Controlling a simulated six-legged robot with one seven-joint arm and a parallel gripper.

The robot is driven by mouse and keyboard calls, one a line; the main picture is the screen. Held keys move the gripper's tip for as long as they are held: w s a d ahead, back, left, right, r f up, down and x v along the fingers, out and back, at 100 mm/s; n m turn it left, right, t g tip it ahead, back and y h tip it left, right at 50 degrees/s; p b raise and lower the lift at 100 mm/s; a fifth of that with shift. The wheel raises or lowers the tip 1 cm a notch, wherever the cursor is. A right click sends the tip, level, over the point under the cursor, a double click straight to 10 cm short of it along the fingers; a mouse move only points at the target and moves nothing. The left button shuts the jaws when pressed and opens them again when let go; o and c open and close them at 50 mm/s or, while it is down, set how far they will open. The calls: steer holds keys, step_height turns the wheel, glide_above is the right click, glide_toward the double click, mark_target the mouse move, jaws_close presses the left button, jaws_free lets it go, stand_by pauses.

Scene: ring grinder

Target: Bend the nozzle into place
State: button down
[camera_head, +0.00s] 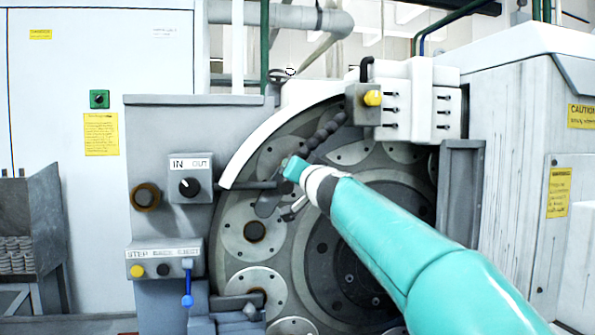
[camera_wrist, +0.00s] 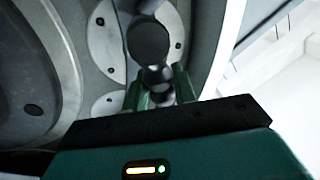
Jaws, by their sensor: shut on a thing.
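The nozzle (camera_head: 325,132) is a dark, segmented hose in the head view. It slants down and left from the block with the yellow knob, across the front of the ring. My gripper (camera_head: 290,170) is at its lower end, and the fingertips are hard to make out there. In the wrist view, the two green fingers of my gripper (camera_wrist: 160,88) are on either side of the dark nozzle beads (camera_wrist: 156,73), shut on them. A larger dark round part (camera_wrist: 149,42) shows just beyond. The nozzle's tip cannot be told apart clearly.
The grey ring (camera_head: 285,130) with round plates (camera_head: 253,225) lies behind my gripper. A white curved guard (camera_head: 262,128) arches above it. The IN/OUT switch box (camera_head: 190,178) and the step panel (camera_head: 165,262) stand to the left. A white block (camera_head: 420,105) is at upper right.

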stand_by(0.3)
steer(key=c, duration=1.2)
jaws_free()
steer(key=shift+o, duration=0.2)
steer(key=v, duration=1.3)
steer(key=shift+s, duration=0.4)
steer(key=shift+d+f, duration=0.1)
steer(key=shift+f, duration=0.05)
